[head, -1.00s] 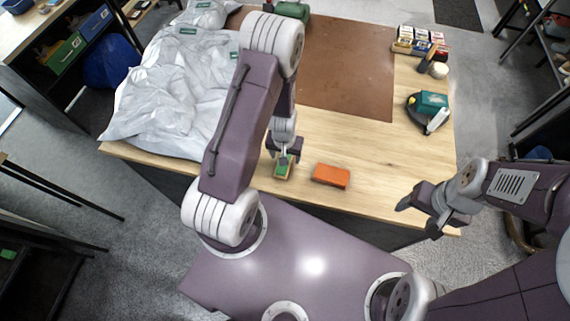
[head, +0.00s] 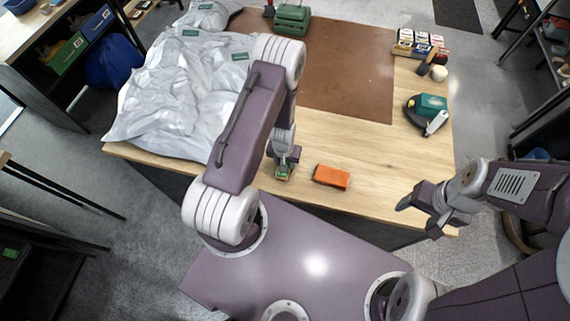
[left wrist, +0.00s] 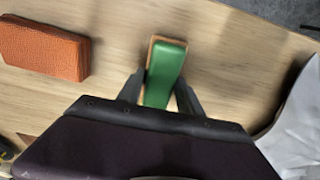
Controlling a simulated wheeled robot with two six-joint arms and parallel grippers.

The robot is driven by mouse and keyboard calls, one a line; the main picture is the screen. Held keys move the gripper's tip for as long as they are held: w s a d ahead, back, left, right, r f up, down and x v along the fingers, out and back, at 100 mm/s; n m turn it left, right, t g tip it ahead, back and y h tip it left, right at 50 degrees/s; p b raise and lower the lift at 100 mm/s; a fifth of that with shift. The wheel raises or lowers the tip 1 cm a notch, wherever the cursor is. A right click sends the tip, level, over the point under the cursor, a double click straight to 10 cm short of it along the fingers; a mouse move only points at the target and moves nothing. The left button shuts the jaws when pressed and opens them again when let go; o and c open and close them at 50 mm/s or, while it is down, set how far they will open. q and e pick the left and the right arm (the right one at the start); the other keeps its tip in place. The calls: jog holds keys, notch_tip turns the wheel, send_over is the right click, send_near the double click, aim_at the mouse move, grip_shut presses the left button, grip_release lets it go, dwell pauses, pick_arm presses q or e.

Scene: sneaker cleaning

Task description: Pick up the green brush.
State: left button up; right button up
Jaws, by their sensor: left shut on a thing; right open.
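The green brush (left wrist: 165,72) has a green top and a tan wooden edge. In the left wrist view it lies between the two fingers of my left gripper (left wrist: 162,98), which is shut on it. In the head view the brush (head: 283,173) shows at the front edge of the table, under my left gripper (head: 285,162), which partly hides it. I cannot tell whether it is clear of the wood. My right gripper (head: 424,208) is open and empty at the table's front right corner.
Crumpled pale bags (head: 180,95) cover the left of the table (head: 385,160). A brown mat (head: 345,75), small boxes (head: 420,44) and a teal-and-black item (head: 428,112) lie farther back.

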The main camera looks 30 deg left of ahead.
pick_arm(q)
jog(key=shift+w+r, duration=0.15)
jog(key=shift+r, duration=0.2)
notch_tip(320, 180, up, 4)
jog(key=shift+f+b, duration=0.2)
jog(key=shift+b, duration=0.25)
notch_tip(320, 180, up, 6)
jog(key=p, duration=0.3)
jog(key=shift+f, duration=0.15)
jog(key=f+b, duration=0.1)
jog(key=b, duration=0.1)
jog(key=d+f+b, duration=0.1)
jog(key=b, duration=0.2)
jog(key=d+f+m+b, duration=0.1)
jog(key=b, duration=0.1)
jog(key=shift+w+h, duration=0.3)
jog(key=shift+w, duration=0.1)
jog(key=b, duration=0.3)
jog(key=d+m+b, duration=0.1)
jog(key=b, duration=0.2)
jog(key=s+d+b, duration=0.1)
jog(key=b, duration=0.2)
jog(key=shift+f+m+b, duration=0.25)
jog(key=shift+m+b, duration=0.15)
